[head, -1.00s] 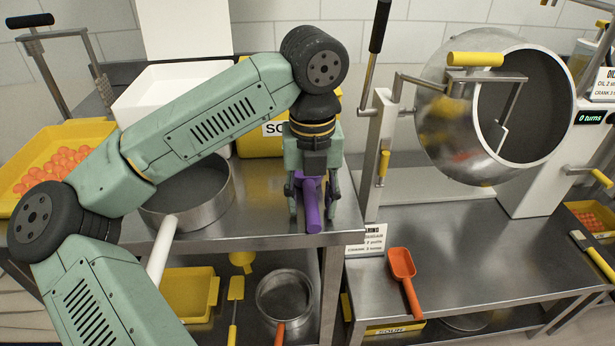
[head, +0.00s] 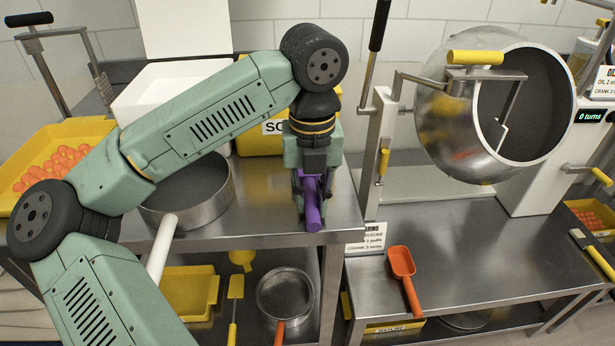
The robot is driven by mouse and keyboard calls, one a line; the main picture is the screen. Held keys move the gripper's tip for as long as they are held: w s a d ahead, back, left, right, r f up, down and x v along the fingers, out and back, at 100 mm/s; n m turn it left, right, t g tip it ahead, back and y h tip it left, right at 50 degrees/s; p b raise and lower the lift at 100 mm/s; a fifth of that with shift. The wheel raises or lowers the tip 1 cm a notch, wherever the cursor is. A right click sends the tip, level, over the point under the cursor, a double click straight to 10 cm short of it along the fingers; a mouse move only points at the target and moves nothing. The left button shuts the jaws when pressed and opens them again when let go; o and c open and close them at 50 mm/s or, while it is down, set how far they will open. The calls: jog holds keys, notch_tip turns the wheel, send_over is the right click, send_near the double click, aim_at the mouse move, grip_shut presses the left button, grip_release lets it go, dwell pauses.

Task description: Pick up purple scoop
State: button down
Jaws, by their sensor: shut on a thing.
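The purple scoop (head: 312,208) is on the metal table at its front edge, in the middle of the head view. Its handle points toward me. My gripper (head: 311,184) reaches straight down over it, and its fingers are shut on the scoop. The far part of the scoop is hidden behind my gripper. I cannot tell whether the scoop still touches the table.
A metal pan (head: 190,205) with a white handle stands left of my gripper. A yellow labelled bin (head: 262,143) is close behind it. An orange scoop (head: 402,264) lies on the lower right table. A steel drum (head: 455,130) stands at right. Tabletop (head: 345,215) right of the scoop is clear.

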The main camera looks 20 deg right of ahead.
jog(key=shift+r, duration=0.15)
jog(key=shift+r+b, duration=0.3)
jog(key=shift+r, duration=0.25)
notch_tip(320, 180, up, 2)
jog(key=shift+r+b, duration=0.15)
jog(key=shift+b, duration=0.25)
jog(key=s+a+b, duration=0.1)
jog(key=s+a, duration=0.1)
jog(key=s, duration=0.5)
jog(key=s+a+r+b, duration=0.1)
jog(key=s+a+b, duration=0.1)
jog(key=s, duration=0.6)
jog(key=shift+s+a+r, duration=0.2)
jog(key=shift+a, duration=0.1)
